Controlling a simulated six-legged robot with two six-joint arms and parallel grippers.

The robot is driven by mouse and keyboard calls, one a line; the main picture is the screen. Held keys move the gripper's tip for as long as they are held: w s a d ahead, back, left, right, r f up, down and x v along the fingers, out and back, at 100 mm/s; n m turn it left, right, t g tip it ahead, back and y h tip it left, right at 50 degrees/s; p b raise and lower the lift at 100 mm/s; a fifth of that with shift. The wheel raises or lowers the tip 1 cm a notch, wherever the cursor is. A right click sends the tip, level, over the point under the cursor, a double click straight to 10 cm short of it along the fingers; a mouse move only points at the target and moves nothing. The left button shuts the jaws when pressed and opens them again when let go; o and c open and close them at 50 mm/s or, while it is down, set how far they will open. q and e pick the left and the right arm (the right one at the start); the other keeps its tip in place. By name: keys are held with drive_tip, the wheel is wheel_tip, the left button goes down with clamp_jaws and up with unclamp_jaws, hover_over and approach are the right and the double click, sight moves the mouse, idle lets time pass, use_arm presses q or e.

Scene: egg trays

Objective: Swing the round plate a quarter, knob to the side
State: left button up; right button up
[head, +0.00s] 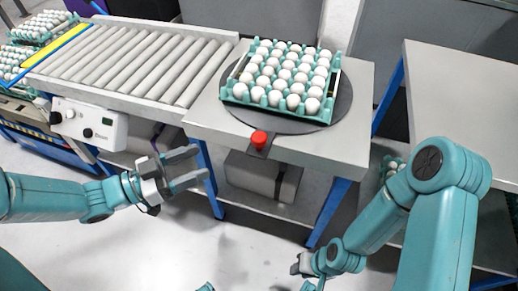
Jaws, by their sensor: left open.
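The round plate (341,103) is a dark grey disc on the light table, under a teal egg tray (328,113) full of white eggs. Its red knob (259,138) stands on a dark tab at the plate's front edge, toward me. My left gripper (200,164) is open and empty, left of the knob and in front of the table edge, apart from both. My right gripper (302,265) is low at the bottom of the view, away from the plate; its jaws are too unclear to judge.
A roller conveyor (135,62) adjoins the table on the left, with a white control box (90,122) on its front. More egg trays (45,27) stand at far left. A second grey table (465,110) is at right, past a gap. The floor in front is clear.

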sight(252, 141)
use_arm(q)
drive_tip(key=b+x, duration=0.1)
drive_tip(key=x, duration=1.5)
drive_tip(key=shift+b, duration=0.4)
clamp_jaws()
